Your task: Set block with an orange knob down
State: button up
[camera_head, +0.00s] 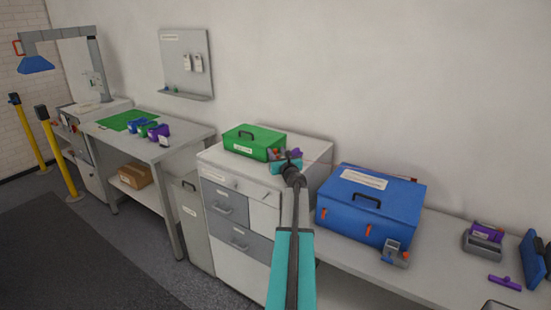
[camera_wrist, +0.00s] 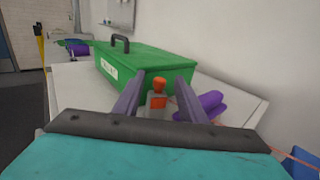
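The block with an orange knob (camera_wrist: 158,100) stands upright between my fingers in the wrist view, with its knob on top and a pale grey body below. My gripper (camera_wrist: 160,76) is open, with some room showing between the fingers and the block. In the head view my gripper (camera_head: 285,158) is over the white cabinet top, just right of the green box, and largely hides the block. Whether the block's underside touches the cabinet top is hidden.
The green box (camera_head: 254,141) with a black handle stands close beyond the block. A purple object (camera_wrist: 203,105) lies right of my fingers. The cabinet top (camera_head: 316,152) is bare toward its back right. A large blue box (camera_head: 370,207) stands on the bench to the right.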

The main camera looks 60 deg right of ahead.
dwell(0.5)
grip_shut()
jog(key=shift+r, duration=0.1)
jog(key=shift+r, duration=0.75)
jog(key=s+a+r+b, duration=0.3)
jog(key=s+a+b, duration=0.1)
jog(key=s+a, duration=0.6)
jog(key=shift+a+r, duration=0.15)
jog(key=shift+a, duration=1.05)
